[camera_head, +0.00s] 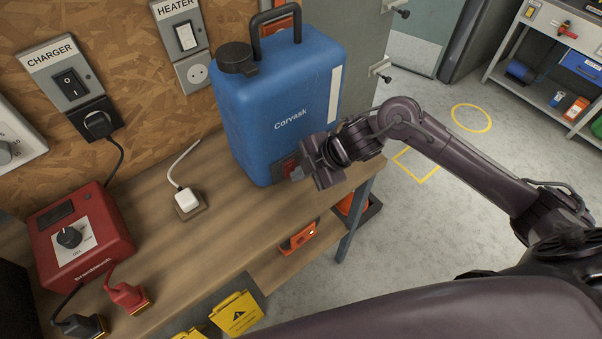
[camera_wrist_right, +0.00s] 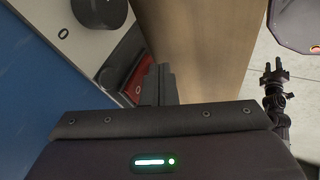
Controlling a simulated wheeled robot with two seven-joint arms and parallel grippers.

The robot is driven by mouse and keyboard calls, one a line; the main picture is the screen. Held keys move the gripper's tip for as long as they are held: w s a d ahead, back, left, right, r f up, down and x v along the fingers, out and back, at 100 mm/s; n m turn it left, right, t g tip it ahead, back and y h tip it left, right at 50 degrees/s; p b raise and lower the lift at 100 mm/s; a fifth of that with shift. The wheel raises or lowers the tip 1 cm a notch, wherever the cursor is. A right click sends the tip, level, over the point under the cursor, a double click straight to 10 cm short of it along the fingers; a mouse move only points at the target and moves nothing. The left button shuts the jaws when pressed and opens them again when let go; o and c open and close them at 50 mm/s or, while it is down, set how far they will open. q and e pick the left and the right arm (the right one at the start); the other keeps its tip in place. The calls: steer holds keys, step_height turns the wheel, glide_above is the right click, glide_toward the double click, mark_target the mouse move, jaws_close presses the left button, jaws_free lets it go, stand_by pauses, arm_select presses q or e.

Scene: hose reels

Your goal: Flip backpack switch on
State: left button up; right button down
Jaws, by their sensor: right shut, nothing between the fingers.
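The blue backpack tank labelled Corvask (camera_head: 283,110) stands upright on the wooden bench; it also shows in the right wrist view (camera_wrist_right: 40,75). Low on its right side is a red switch (camera_head: 286,167). In the right wrist view the red rocker (camera_wrist_right: 146,82) sits in a dark housing, beside a pale panel marked 0. My right gripper (camera_head: 299,173) is shut and empty, its fingertips close beside the switch; contact cannot be told. Its fingers (camera_wrist_right: 165,86) partly cover the rocker. My left gripper (camera_wrist_right: 275,72) shows small in the right wrist view, its two fingers apart.
A red box with a dial (camera_head: 80,235) and a white plug (camera_head: 188,201) are on the bench, left of the backpack. Charger (camera_head: 70,82) and heater (camera_head: 186,36) switches are on the wall. Yellow (camera_head: 237,312) and orange (camera_head: 298,238) items lie below the bench's front edge.

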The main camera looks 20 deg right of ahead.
steer(key=shift+f+b, duration=0.5)
steer(key=shift+w+t+b, duration=0.1)
steer(key=shift+t+b, duration=0.2)
steer(key=shift+b, duration=0.05)
steer(key=shift+r, duration=0.15)
arm_select(q)
step_height(320, 180, down, 2)
steer(key=shift+f, duration=0.1)
arm_select(e)
steer(key=shift+w+a, duration=0.1)
steer(key=shift+w, duration=0.05)
